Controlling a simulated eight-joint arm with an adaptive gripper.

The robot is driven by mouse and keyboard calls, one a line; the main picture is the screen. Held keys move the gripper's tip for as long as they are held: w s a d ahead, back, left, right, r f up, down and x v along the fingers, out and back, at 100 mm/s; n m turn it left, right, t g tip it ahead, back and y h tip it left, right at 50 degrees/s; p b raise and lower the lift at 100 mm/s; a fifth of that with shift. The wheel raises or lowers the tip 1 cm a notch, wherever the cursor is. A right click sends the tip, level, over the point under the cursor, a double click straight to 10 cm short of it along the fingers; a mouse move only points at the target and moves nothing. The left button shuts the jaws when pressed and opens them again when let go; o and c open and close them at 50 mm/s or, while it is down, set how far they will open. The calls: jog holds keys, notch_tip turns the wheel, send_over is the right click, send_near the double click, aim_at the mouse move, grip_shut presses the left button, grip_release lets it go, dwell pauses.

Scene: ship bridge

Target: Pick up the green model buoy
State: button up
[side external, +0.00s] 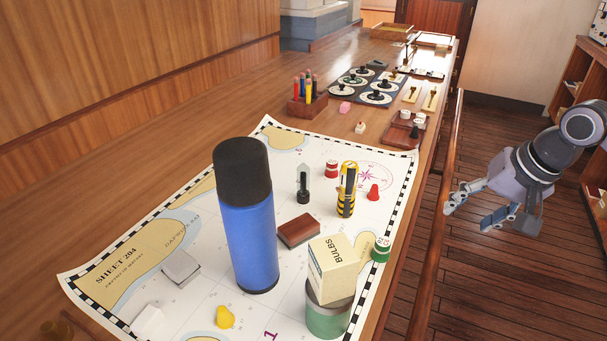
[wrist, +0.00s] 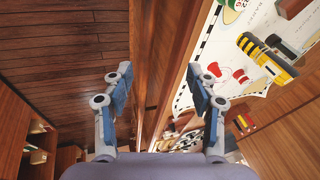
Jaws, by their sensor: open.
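The green model buoy (side external: 381,249) is a small green can shape with a white numbered label. In the side view it stands at the chart's right edge, just right of a white box marked BULBS (side external: 334,268). In the wrist view the buoy (wrist: 231,12) shows at the top, right of centre, partly cut off by the frame. My gripper (side external: 468,211) is open and empty, out past the table's right edge with the floor behind it. In the wrist view its two fingers (wrist: 160,77) are spread, with the wooden table edge between them, and the buoy lies up and right of them.
The BULBS box sits tilted on a green tin (side external: 327,317). A tall blue cylinder (side external: 254,235), a brown block (side external: 299,231), a yellow-black striped cylinder (side external: 346,190) and red pieces (side external: 373,193) stand on the chart (side external: 225,296). A wooden rail (side external: 435,240) runs along the table.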

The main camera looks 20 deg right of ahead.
jog(key=w+a+r+m+g, duration=0.2)
jog(key=w+a+m, duration=0.1)
jog(key=a+m, duration=0.4)
jog(key=m+g, duration=0.3)
jog(key=m, duration=0.5)
send_over(384, 242)
jog(key=a, duration=0.1)
jog(key=shift+h, duration=0.4)
notch_tip(384, 242, down, 4)
jog(key=shift+f, duration=0.25)
jog(key=f, duration=0.2)
jog(key=d+f, duration=0.1)
jog(key=f, duration=0.1)
jog(key=shift+f, duration=0.7)
jog(key=c, duration=0.9)
